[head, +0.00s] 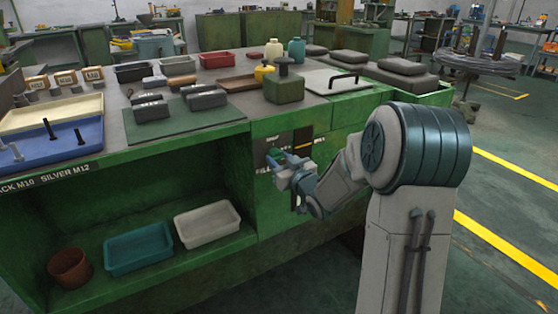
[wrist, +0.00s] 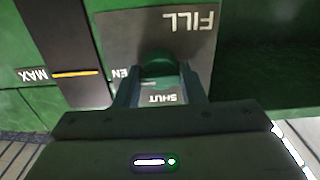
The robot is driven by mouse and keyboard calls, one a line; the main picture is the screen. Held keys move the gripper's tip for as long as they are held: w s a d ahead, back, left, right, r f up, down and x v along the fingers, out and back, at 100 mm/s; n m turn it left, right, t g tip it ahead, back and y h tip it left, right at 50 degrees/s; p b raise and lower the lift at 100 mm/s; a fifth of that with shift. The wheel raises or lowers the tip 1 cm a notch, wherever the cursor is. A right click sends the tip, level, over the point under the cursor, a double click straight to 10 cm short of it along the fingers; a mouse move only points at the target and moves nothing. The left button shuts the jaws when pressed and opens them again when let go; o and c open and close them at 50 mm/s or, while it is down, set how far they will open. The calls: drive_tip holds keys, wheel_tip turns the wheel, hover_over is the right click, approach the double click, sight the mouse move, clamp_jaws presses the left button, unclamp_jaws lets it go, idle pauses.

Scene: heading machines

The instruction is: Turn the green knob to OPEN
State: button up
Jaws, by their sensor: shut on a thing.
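The green knob (head: 273,153) is on a dark plate on the green front of the bench, in the head view. In the wrist view the knob (wrist: 157,67) sits between the two fingers of my gripper (wrist: 160,82), which is shut on it. In the head view my gripper (head: 281,163) reaches the panel from the right and partly covers the knob. The wrist view is upside down. It shows a FILL label (wrist: 188,21), a SHUT label (wrist: 162,98) and part of an OPEN label (wrist: 119,73) reading "EN". I cannot tell where the knob points.
A gauge slot with a yellow line and a MAX label (wrist: 33,75) is beside the knob plate. Above, the bench top holds a green oiler (head: 284,88), a grey lid with a handle (head: 338,80) and several trays. An open shelf with a teal tray (head: 139,250) lies lower left.

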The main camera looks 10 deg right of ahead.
drive_tip(key=shift+f, duration=0.15)
drive_tip(key=o, duration=1)
drive_tip(key=p+v, duration=0.1)
drive_tip(key=v, duration=1.3)
drive_tip(key=shift+r+p, duration=0.2)
drive_tip(key=shift+p, duration=0.15)
